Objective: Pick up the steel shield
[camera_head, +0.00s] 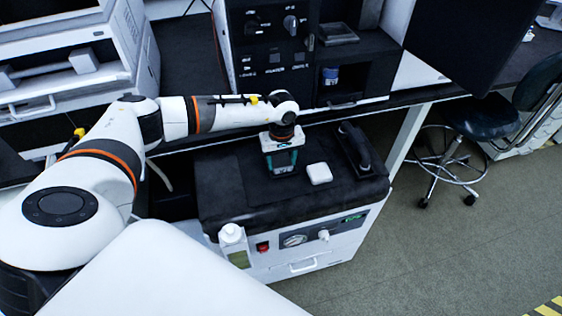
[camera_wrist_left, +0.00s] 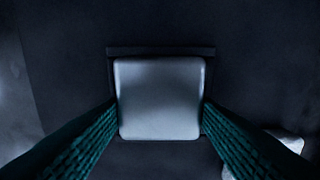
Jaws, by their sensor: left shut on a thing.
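My left gripper (camera_head: 281,166) points down over the black top of the low white cabinet (camera_head: 325,245). In the left wrist view its two green ribbed fingers are closed against the left and right sides of a pale grey, rounded square piece, which I take for the steel shield (camera_wrist_left: 159,98). A dark bar shows along the shield's upper edge. In the head view the gripper hides most of the shield, and I cannot tell whether it touches the cabinet top. My right gripper is not in view.
A small white rounded block (camera_head: 319,173) lies right of the gripper. A black handle-like part (camera_head: 355,147) stands farther right. A white bottle (camera_head: 232,238) is at the cabinet's front left. A black instrument stack (camera_head: 270,50) rises behind; a stool (camera_head: 480,115) stands right.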

